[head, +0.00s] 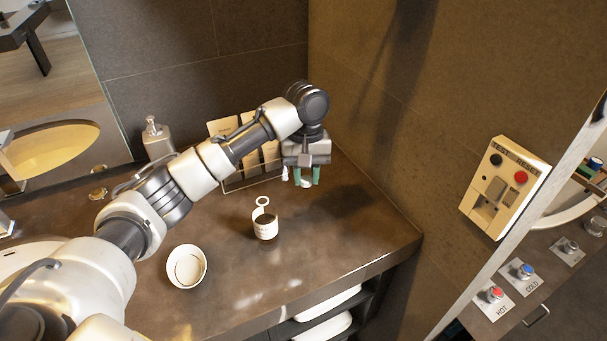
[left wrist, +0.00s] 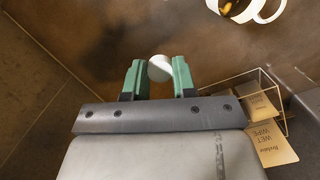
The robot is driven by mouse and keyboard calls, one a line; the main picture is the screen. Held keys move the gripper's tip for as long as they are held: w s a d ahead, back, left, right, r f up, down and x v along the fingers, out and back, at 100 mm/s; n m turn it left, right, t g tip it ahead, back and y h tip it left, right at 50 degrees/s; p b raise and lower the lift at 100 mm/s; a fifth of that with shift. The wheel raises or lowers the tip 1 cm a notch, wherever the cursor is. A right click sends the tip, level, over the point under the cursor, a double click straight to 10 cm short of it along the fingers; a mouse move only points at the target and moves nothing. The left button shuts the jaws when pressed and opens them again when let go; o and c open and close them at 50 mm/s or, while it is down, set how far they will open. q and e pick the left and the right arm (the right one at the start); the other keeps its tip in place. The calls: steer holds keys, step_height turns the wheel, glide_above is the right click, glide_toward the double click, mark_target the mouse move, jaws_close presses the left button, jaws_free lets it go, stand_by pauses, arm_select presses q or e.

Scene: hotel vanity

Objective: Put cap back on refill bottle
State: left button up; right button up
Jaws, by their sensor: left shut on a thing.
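A small white container with a ring at its side (head: 265,227), which looks like the open refill bottle, stands upright on the dark counter. Its mouth is dark in the head view; the left wrist view shows part of it (left wrist: 238,11), with something amber inside. My left gripper (head: 306,178) points down above the counter, behind and to the right of this container and apart from it. Its green fingers (left wrist: 158,78) are shut on a small round white piece, which looks like the cap (left wrist: 159,68). My right gripper is not in view.
A white bowl (head: 187,281) sits at front left of the container. A wire rack (head: 236,187) with cards and packets stands close beside my left gripper. A pump bottle (head: 158,143) stands farther left. The counter's right end is clear up to the wall.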

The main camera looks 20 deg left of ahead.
arm_select(q)
steer(key=s+f+m, duration=0.1)
steer(key=s, duration=0.5)
steer(key=s+d+f+m, duration=0.1)
steer(key=s+f+m, duration=0.1)
steer(key=s, duration=0.4)
steer(key=s+d+f+m, duration=0.1)
steer(key=s+m, duration=0.1)
steer(key=s, duration=0.4)
steer(key=shift+s+d+f+y, duration=0.15)
steer(key=shift+s+f+y, duration=0.05)
steer(key=shift+s+y, duration=0.1)
